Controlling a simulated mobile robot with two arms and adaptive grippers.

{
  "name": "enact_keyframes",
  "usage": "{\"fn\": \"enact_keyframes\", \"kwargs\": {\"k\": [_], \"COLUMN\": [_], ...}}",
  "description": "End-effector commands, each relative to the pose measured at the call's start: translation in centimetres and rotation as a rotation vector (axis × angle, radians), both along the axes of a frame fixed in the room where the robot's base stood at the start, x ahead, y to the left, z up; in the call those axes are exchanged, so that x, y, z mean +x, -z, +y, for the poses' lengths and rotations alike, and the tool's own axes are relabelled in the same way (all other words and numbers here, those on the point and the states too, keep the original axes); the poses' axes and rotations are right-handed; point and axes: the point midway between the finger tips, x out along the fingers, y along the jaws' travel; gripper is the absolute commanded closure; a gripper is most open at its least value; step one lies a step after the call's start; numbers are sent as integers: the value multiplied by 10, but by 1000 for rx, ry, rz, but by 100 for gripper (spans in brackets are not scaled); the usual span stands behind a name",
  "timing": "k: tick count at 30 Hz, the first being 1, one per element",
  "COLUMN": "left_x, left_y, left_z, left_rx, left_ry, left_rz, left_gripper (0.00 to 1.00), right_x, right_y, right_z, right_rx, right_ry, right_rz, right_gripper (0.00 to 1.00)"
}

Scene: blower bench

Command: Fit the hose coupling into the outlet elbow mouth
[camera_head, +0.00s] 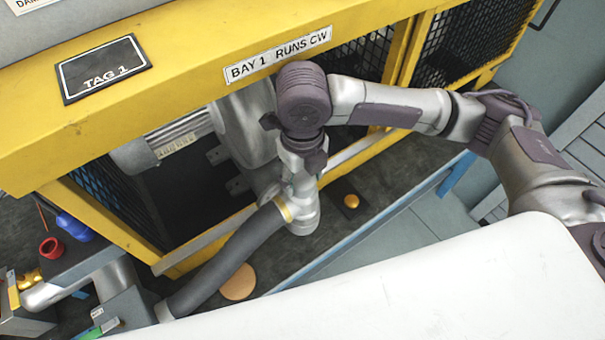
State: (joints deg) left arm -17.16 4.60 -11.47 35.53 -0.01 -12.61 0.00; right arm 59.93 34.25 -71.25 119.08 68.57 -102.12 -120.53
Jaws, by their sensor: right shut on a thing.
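A grey hose (225,260) runs up from the lower left to a coupling with a tan band (284,209). My right gripper (299,186) comes down from above, shut on the hose coupling; its fingers are small and partly hidden by my wrist. A pale grey elbow-like part (305,217) is right at the coupling end, below my gripper. I cannot tell whether the coupling is inside the mouth, touching it or just beside it. My left gripper is not in view.
A yellow frame (200,70) with mesh panels surrounds a grey motor and blower housing (243,125). A brass-coloured knob (351,201) and an orange disc (238,283) are near the hose. A red cup (51,248) and blue object (75,227) stand left. A white surface hides the lower right.

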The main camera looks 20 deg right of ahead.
Motion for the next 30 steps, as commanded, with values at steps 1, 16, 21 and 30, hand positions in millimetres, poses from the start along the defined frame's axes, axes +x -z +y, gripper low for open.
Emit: {"fn": "enact_keyframes", "kwargs": {"k": [1, 16, 21, 30], "left_x": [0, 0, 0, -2], "left_y": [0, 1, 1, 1], "left_z": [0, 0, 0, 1], "left_rx": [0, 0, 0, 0], "left_ry": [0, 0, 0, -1], "left_rz": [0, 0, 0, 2], "left_gripper": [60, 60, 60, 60], "right_x": [0, 0, 0, 0], "right_y": [1, 4, 4, 3], "right_z": [0, 0, 0, 0], "right_rx": [0, 0, 0, -1], "right_ry": [0, 0, 0, 0], "right_rz": [0, 1, 1, 1], "right_gripper": [81, 36, 15, 15]}}
